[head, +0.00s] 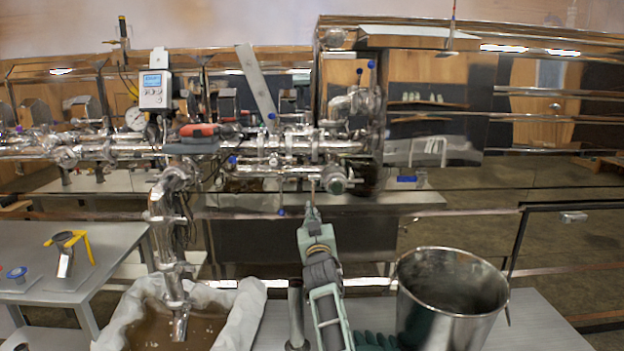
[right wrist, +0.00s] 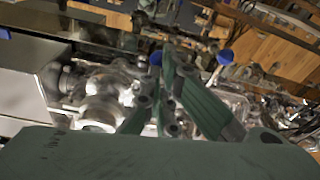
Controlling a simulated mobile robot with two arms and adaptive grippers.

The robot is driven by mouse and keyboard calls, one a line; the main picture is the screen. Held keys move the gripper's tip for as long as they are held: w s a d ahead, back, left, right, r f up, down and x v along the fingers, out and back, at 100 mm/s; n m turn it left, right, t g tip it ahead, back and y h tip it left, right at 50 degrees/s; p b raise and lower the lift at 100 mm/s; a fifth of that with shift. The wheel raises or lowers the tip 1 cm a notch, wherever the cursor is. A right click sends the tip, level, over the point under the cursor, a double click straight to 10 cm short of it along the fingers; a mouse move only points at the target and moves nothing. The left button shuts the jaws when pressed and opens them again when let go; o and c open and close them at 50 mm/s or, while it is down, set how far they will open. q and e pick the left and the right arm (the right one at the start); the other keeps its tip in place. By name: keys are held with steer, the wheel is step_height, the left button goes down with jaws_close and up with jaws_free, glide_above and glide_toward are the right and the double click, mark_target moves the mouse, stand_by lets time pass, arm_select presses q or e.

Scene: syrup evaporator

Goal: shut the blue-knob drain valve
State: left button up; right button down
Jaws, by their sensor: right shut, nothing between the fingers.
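My right gripper (head: 311,212) points up and away from me toward the steel pipework in the head view, just below the lower pipe (head: 275,171). Its fingers are shut and empty; they also show in the right wrist view (right wrist: 170,75). Several blue knobs sit on the pipes: one low knob (head: 281,211) just left of the fingertips, one to the left (head: 232,160), one above (head: 272,115) and one high right (head: 371,64). I cannot tell which knob is the drain valve's.
A steel bucket (head: 452,300) stands right of my right arm. A white-lined tub of brown liquid (head: 240,315) sits under a downward spout (head: 180,325). A grey table (head: 120,240) at left holds a yellow-handled tool (head: 68,245). A grey display box (head: 154,90) stands above the pipes.

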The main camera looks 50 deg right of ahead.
arm_select(q)
steer(key=shift+a, duration=0.5)
steer(key=shift+w, duration=0.1)
